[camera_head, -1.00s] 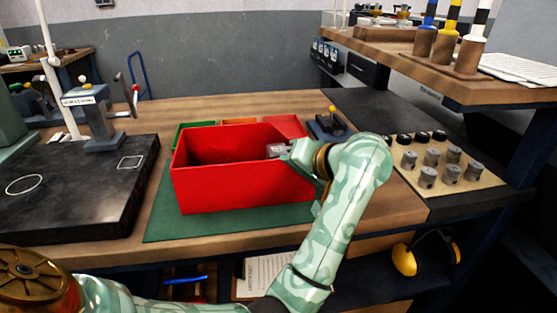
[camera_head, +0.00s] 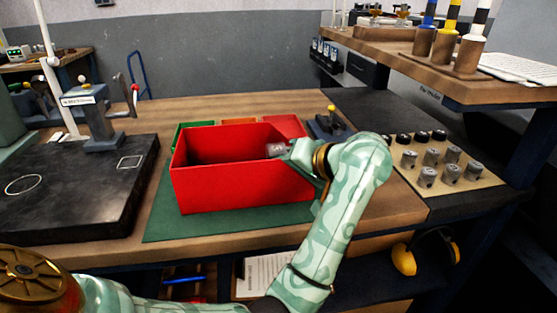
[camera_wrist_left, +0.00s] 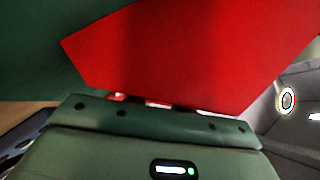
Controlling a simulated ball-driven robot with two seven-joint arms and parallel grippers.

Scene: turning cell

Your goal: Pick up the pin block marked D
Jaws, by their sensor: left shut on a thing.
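A small grey block (camera_head: 275,150) shows at the right end of the open red bin (camera_head: 240,188), inside its rim line. Any letter on it is too small to read. My left gripper (camera_head: 294,153) reaches in from the right over the bin's right end and is shut on this block. Its fingertips are partly hidden. My right gripper is not in view.
The bin stands on a green mat (camera_head: 160,225). A black plate (camera_head: 80,190) and a lever press (camera_head: 100,120) are at the left. Several grey cylinders (camera_head: 428,177) stand on a board at the right.

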